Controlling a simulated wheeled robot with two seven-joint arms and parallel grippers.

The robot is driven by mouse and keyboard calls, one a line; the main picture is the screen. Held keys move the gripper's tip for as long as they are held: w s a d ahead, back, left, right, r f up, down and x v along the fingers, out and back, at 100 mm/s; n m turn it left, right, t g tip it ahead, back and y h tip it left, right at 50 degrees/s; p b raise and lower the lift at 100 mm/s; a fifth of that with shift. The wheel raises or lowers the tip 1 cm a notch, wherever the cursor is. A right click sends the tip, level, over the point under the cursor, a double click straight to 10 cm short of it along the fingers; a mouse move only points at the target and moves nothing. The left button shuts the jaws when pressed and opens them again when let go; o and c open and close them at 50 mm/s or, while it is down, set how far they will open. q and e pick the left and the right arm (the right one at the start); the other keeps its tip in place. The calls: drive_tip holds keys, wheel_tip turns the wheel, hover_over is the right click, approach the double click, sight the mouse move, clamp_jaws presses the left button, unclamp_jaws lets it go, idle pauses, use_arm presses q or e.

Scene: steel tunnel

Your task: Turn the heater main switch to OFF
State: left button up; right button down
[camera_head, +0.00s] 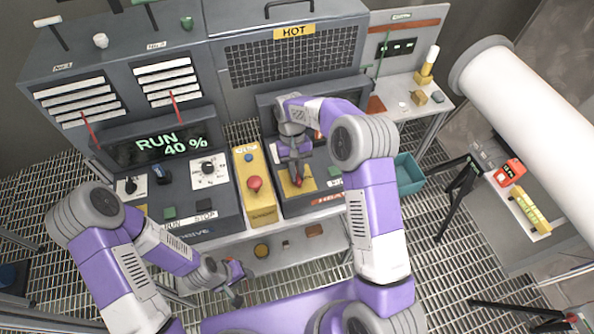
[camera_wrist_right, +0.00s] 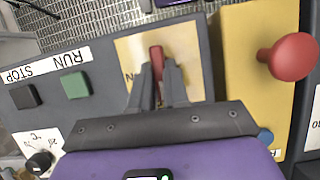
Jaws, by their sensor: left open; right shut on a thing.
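The heater main switch has a red handle (camera_head: 298,181) on a yellow plate (camera_head: 306,187), on the grey heater console below the HOT grille. In the right wrist view the red handle (camera_wrist_right: 156,57) stands between my right fingertips, over the pale yellow plate (camera_wrist_right: 190,45). A letter N shows at the plate's left edge; the rest of the lettering is hidden by the fingers. My right gripper (camera_head: 296,172) is shut on the handle, and it also shows in the right wrist view (camera_wrist_right: 158,82). My left gripper (camera_head: 241,284) is open and empty, low in front of the consoles.
A yellow box with a red mushroom button (camera_head: 254,184) stands left of the heater console, close to my right gripper. RUN and STOP buttons sit on the other side. The left console screen (camera_head: 166,144) reads RUN 40 %. A teal bin (camera_head: 409,175) is at the right.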

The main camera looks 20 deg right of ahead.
drive_tip(key=shift+s+f+n, duration=0.1)
drive_tip(key=shift+f+n, duration=0.05)
drive_tip(key=shift+n, duration=0.15)
idle(0.4)
drive_tip(key=c, duration=1.1)
unclamp_jaws()
drive_tip(key=shift+v, duration=3.85)
